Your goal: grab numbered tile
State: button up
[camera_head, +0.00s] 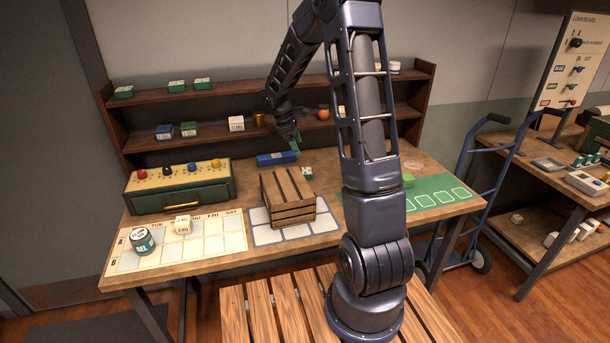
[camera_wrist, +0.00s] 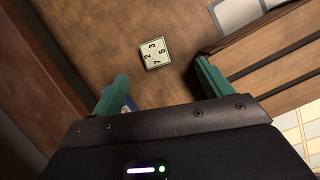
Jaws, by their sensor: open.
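The numbered tile (camera_wrist: 153,54) is a small pale square with a green edge and dark digits, lying on the brown table in the wrist view. In the head view a small green-and-white piece (camera_head: 307,173), apparently the same tile, lies just behind the right side of the wooden crate. My gripper (camera_wrist: 164,86) is open, its two green fingers spread with nothing between them. The tile lies beyond the fingertips, between their lines and apart from both. In the head view my gripper (camera_head: 296,143) hangs over the back of the table, above and slightly left of the tile.
The slatted wooden crate (camera_head: 287,196) stands close to the tile; in the wrist view the crate (camera_wrist: 275,62) is near the right finger. A blue box (camera_head: 277,158) lies left of the tile. A shelf (camera_head: 150,140) rises behind. Bare table surrounds the tile.

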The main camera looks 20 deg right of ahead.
jog(key=n, duration=0.1)
send_near(305, 170)
jog(key=x, duration=0.9)
jog(key=shift+s+f, duration=0.2)
jog(key=shift+f, duration=0.05)
jog(key=c, duration=1.1)
jog(key=shift+c, duration=0.2)
jog(key=shift+r, duration=0.15)
